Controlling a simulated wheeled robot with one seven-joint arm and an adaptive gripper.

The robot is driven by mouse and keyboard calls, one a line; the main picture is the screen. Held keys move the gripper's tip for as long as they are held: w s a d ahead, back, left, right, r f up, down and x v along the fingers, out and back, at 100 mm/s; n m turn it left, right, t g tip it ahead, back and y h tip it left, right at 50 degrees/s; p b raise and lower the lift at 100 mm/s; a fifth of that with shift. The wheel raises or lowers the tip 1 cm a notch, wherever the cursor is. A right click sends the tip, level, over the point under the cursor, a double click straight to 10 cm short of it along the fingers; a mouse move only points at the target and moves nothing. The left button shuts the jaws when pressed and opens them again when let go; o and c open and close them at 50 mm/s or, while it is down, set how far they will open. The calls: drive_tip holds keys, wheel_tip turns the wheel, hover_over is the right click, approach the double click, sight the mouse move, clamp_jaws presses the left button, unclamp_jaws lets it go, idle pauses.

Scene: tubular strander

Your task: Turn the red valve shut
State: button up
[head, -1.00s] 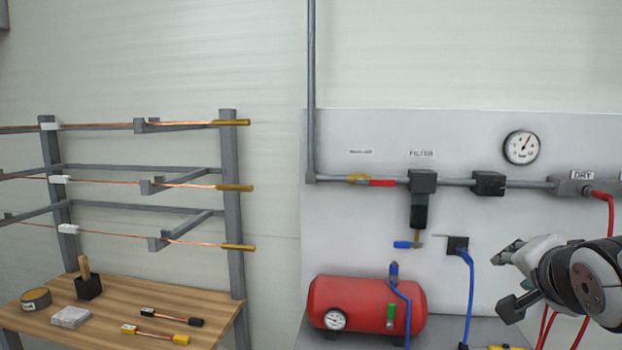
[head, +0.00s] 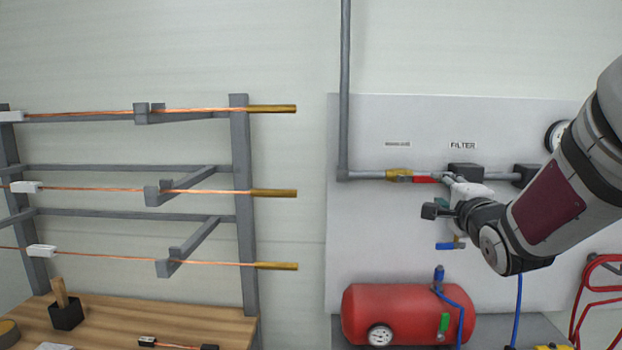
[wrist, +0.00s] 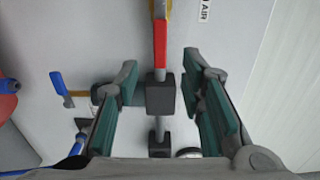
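The red valve handle (head: 424,180) lies along the grey pipe, next to its yellow valve body (head: 398,175), on the light panel. In the wrist view the red handle (wrist: 160,42) runs toward the top edge. My gripper (head: 440,195) is in front of the panel, near the handle's right end and the filter. In the wrist view my gripper (wrist: 160,62) is open, its teal-padded fingers spread on both sides of the pipe line with nothing held. The handle shows between and beyond the fingertips. I cannot tell the remaining depth to it.
The black filter block (wrist: 160,95) sits between my fingers in the wrist view. A blue-handled tap (wrist: 60,88) is on the left there. Below is a red tank (head: 400,312) with a blue hose. A wire rack (head: 240,200) stands left over a wooden table (head: 200,325).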

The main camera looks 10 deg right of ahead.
sight(429, 180)
drive_tip(key=x, duration=0.8)
drive_tip(key=shift+w+d+b, duration=0.2)
drive_tip(key=shift+w+b, duration=0.15)
drive_tip(key=shift+c, duration=0.2)
clamp_jaws()
